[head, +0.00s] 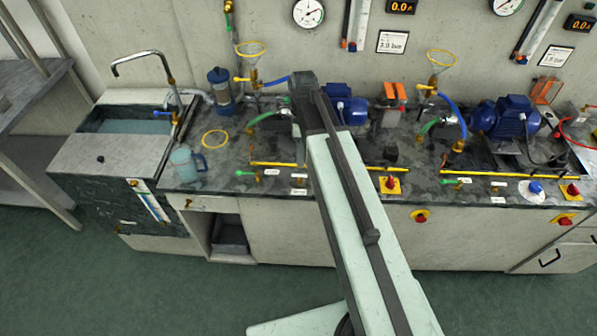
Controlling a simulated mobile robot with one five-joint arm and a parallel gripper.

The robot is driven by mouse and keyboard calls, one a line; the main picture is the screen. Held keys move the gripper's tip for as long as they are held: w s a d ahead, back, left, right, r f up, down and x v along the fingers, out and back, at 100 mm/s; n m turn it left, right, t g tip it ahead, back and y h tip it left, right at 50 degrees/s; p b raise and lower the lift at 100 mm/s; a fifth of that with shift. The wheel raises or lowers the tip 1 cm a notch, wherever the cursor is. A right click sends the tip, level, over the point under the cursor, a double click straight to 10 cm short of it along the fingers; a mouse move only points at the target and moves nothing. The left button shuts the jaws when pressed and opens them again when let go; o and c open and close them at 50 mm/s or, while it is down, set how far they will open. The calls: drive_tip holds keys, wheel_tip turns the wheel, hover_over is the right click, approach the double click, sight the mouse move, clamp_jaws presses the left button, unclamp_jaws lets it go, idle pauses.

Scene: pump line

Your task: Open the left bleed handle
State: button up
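A small green lever handle (243,173) with a brass fitting sits at the front edge of the left pump line, beside white labels too small to read. A similar green lever (449,181) sits on the right pump line. I cannot tell from the labels which lever is the bleed handle, or whether either valve is open. My arm reaches up across the middle of the view, and its dark far end is over the left line, to the right of the left green lever. My gripper does not show, and the arm hides part of the bench.
A sink (125,122) is further left. Green floor (120,285) in front is clear.

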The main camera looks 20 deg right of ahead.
sight(299, 175)
drive_tip(key=f+b, duration=0.1)
drive_tip(key=f, duration=0.1)
drive_tip(key=f+b, duration=0.2)
drive_tip(key=s+f+b, duration=0.1)
drive_tip(key=f+b, duration=0.1)
drive_tip(key=shift+a+f, duration=0.15)
drive_tip(key=shift+a, duration=0.05)
